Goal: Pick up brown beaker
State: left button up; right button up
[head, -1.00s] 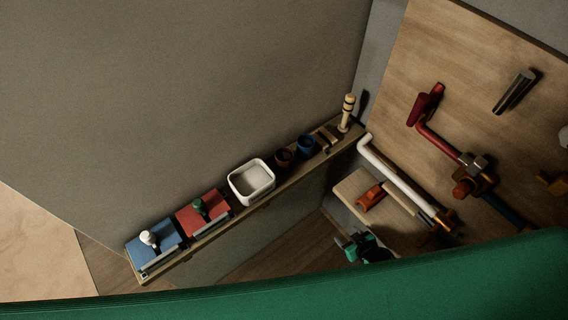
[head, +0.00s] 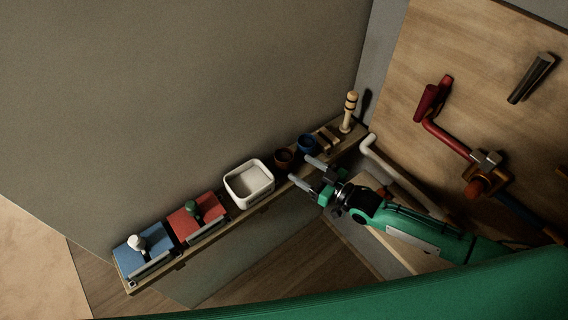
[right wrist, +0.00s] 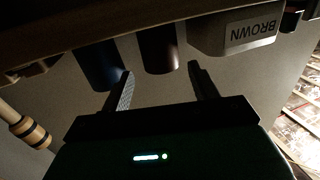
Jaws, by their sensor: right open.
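The brown beaker (head: 284,158) stands on the narrow wall shelf, between the white bin and the blue beaker (head: 306,144). My right gripper (head: 304,169) is open and empty, with its fingers pointing at the shelf near the two beakers. In the right wrist view, which is upside down, the dark brown beaker (right wrist: 158,50) appears just beyond the gap between the open fingertips (right wrist: 160,70). The fingers appear apart from it. The blue beaker (right wrist: 97,64) is close to the left finger there. My left gripper is not in view.
The white bin (head: 240,190), labelled BROWN in the right wrist view (right wrist: 250,36), stands beside the brown beaker. Blue (head: 130,262) and red (head: 184,226) boxes sit farther left. A striped wooden peg (head: 350,108) stands at the right end. A pegboard with pipes (head: 440,145) is right.

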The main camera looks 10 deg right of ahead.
aim_at(283, 154)
jog(key=x, duration=0.5)
jog(key=b+x, duration=0.1)
jog(key=x, duration=0.2)
jog(key=shift+s+r, duration=0.1)
jog(key=shift+r, duration=0.25)
jog(key=shift+s+d, duration=0.1)
jog(key=shift+d, duration=0.05)
jog(key=c, duration=0.9)
jog(key=shift+c, duration=0.2)
jog(key=shift+r, duration=0.1)
notch_tip(283, 154, up, 20)
jog(key=shift+b, duration=1.2)
